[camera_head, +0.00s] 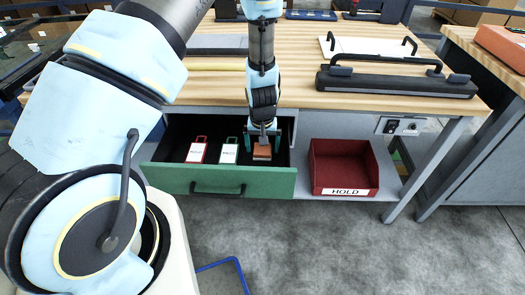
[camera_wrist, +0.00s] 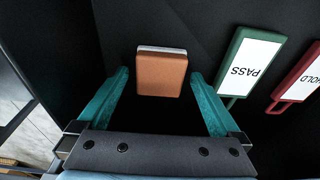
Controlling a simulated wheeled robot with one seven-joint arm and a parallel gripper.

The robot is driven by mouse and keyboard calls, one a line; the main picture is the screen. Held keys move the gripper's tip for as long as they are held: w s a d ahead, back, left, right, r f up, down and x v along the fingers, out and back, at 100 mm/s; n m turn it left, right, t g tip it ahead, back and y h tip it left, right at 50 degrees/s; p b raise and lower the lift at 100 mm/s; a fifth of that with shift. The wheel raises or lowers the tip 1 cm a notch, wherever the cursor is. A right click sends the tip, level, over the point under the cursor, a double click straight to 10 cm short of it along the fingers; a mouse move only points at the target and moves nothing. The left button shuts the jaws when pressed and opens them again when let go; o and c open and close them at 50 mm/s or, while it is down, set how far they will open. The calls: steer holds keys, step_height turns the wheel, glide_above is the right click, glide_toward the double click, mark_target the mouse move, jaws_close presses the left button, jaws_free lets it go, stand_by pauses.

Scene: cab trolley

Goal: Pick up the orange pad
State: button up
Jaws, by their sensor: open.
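The orange pad (camera_head: 262,152) lies in the open green-fronted drawer (camera_head: 220,182), at its right end. In the wrist view the pad (camera_wrist: 162,74) shows as an orange-brown block with a pale far edge. My gripper (camera_head: 264,135) reaches down into the drawer above the pad. In the wrist view my gripper (camera_wrist: 158,84) is open, with one teal finger on each side of the pad. Gaps show between the pad and both fingers. Whether the fingertips are level with the pad is hard to tell.
A green PASS tag (camera_wrist: 245,65) lies close beside the right finger, with a red HOLD tag (camera_wrist: 300,78) beyond it. A red HOLD bin (camera_head: 343,168) stands right of the drawer. The wooden worktop (camera_head: 300,92) overhangs the drawer's back.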

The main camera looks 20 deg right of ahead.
mark_target(262, 149)
steer(key=c, duration=1.3)
step_height(262, 149, up, 10)
